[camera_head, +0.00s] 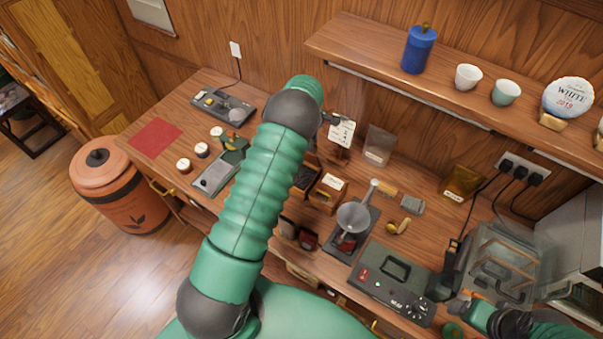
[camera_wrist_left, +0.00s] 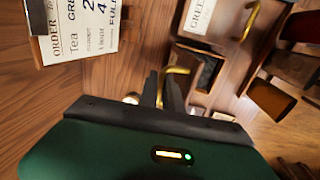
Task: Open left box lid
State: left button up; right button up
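The left box (camera_head: 306,178) is partly hidden by my left arm in the head view. In the left wrist view its dark inside (camera_wrist_left: 208,72) shows, so its lid looks raised. A brass handle (camera_wrist_left: 177,70) is at its back side. My left gripper (camera_wrist_left: 161,90) has its dark fingers close together around this handle; its fingertips are hidden behind my arm in the head view. The right box (camera_head: 327,192) has a white label and a front brass handle (camera_wrist_left: 250,20), and looks closed. My right gripper (camera_head: 462,304) is at the lower right; its fingers are unclear.
An order card (camera_head: 341,132) stands behind the boxes, with a clear pouch (camera_head: 378,146) beside it. Small dark red boxes (camera_head: 307,238) lie in front. A funnel device (camera_head: 353,217) and a grey machine (camera_head: 392,284) are to the right. A shelf (camera_head: 450,85) overhangs the back.

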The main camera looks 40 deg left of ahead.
pick_arm(q)
jog(key=shift+w, duration=0.15)
jog(key=shift+w+a+f+b, duration=0.15)
jog(key=shift+w+b, duration=0.4)
jog(key=shift+w, duration=0.6)
